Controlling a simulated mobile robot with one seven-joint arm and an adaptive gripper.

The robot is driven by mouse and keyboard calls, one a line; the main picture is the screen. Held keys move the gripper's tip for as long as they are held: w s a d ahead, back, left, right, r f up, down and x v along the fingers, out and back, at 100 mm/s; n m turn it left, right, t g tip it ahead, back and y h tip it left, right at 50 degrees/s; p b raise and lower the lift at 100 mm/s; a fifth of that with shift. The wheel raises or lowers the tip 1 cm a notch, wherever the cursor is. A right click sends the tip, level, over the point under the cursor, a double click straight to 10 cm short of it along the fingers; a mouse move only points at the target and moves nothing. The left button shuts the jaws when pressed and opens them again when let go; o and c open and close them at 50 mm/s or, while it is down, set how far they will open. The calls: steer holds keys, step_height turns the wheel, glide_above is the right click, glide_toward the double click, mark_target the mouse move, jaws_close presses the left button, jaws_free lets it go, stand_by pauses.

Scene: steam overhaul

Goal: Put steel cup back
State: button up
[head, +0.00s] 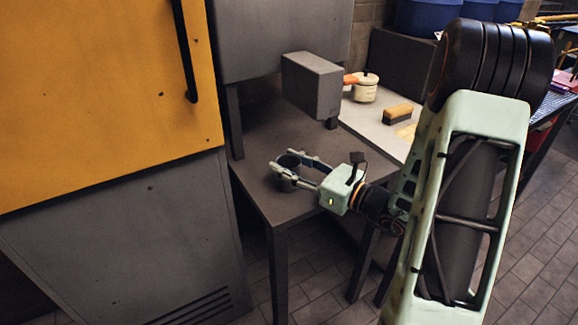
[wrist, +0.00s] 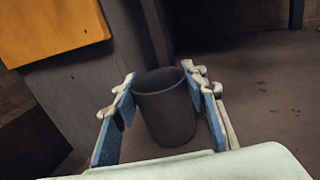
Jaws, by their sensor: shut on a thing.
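The steel cup (wrist: 165,112) is a dark grey open-topped cylinder, upright between my fingers in the wrist view. My gripper (head: 287,169) is shut on it, with one finger on each side near the rim. In the head view the cup (head: 287,163) shows as a dark shape between the fingertips, over the left part of the grey table (head: 262,200). The cup's lower end is partly hidden by my gripper, and I cannot tell whether it touches the table top.
An orange and grey cabinet (head: 100,100) stands close on the left. A grey box (head: 312,86) juts out above the table's back. A cream pot (head: 365,90) and a brush (head: 398,113) sit on a lighter surface to the right. The table's front is clear.

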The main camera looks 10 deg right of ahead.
steer(key=shift+f, duration=0.1)
steer(key=o, duration=1.5)
steer(key=shift+s+d+r, duration=0.1)
steer(key=shift+r, duration=0.15)
steer(key=p+v, duration=0.2)
steer(key=v, duration=0.9)
steer(key=shift+s+d, duration=0.25)
steer(key=shift+s, duration=0.05)
steer(key=shift+a+f, duration=0.1)
